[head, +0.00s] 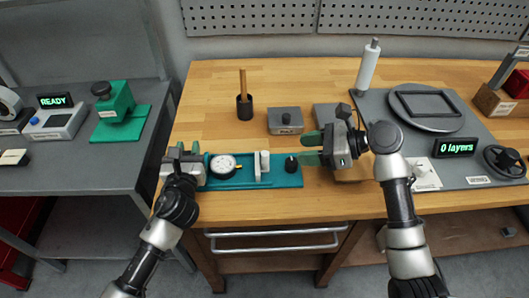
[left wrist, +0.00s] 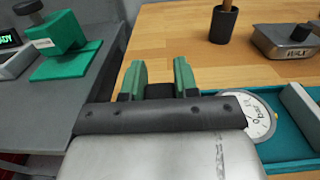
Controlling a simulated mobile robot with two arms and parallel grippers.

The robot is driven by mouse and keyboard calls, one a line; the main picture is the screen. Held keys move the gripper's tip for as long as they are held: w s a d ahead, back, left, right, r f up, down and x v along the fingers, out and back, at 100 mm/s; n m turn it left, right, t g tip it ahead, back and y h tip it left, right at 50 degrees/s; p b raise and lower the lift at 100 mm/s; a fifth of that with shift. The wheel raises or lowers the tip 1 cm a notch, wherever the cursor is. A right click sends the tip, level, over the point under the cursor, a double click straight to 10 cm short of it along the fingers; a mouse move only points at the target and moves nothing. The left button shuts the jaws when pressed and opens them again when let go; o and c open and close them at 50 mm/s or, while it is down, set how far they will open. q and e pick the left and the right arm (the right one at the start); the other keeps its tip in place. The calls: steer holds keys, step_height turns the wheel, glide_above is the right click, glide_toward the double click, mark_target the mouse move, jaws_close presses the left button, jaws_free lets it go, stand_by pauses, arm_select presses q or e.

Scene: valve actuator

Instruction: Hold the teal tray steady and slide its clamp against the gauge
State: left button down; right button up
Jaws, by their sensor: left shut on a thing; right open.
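The teal tray (head: 250,184) lies near the front edge of the wooden bench. A round white gauge (head: 222,166) sits in its left part and also shows in the left wrist view (left wrist: 258,118). The pale upright clamp (head: 262,164) stands to the right of the gauge, with a gap between them. A black knob (head: 291,165) is at the tray's right part. My left gripper (head: 183,152) is shut on the tray's left end; the exact grip is partly hidden. My right gripper (head: 312,149) is open and empty, its fingers just right of the knob.
A wooden rod in a black holder (head: 245,107) and a grey box (head: 285,121) stand behind the tray. A white cylinder (head: 368,67) and a round plate (head: 427,108) are on the right.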

mark_target(265, 153)
steer(key=x, duration=1.1)
steer(key=shift+f, duration=0.15)
jaws_close()
